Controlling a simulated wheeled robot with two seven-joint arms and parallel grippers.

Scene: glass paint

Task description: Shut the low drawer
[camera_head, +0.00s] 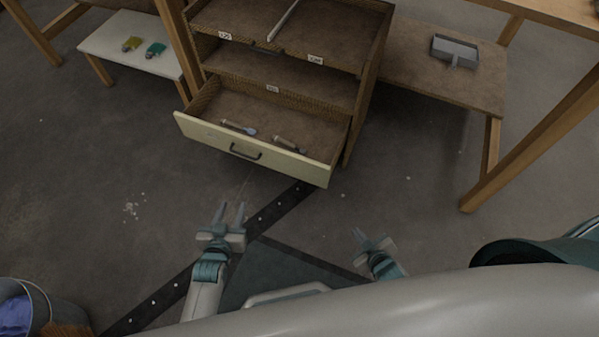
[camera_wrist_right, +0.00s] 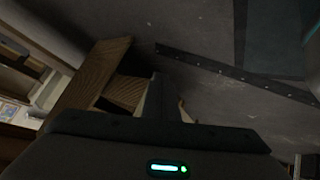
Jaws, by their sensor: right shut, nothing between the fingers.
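The low drawer (camera_head: 215,135) is pulled out of the wooden cabinet (camera_head: 362,85) in the head view. It has a pale front and a dark bar handle (camera_head: 245,152). A blue-tipped tool (camera_head: 238,127) and a second slim tool (camera_head: 289,145) lie inside it. My left gripper (camera_head: 230,212) is open and empty, in front of the drawer front and apart from it. My right gripper (camera_head: 362,238) is shut and empty, further right and also apart from the drawer. In the right wrist view, its fingers are dark and partly hidden.
A low shelf with a dustpan-like tool (camera_head: 455,50) stands right of the cabinet. A white low table (camera_head: 120,42) holds yellow and green items at left. A bucket (camera_head: 45,310) with blue cloth is at lower left.

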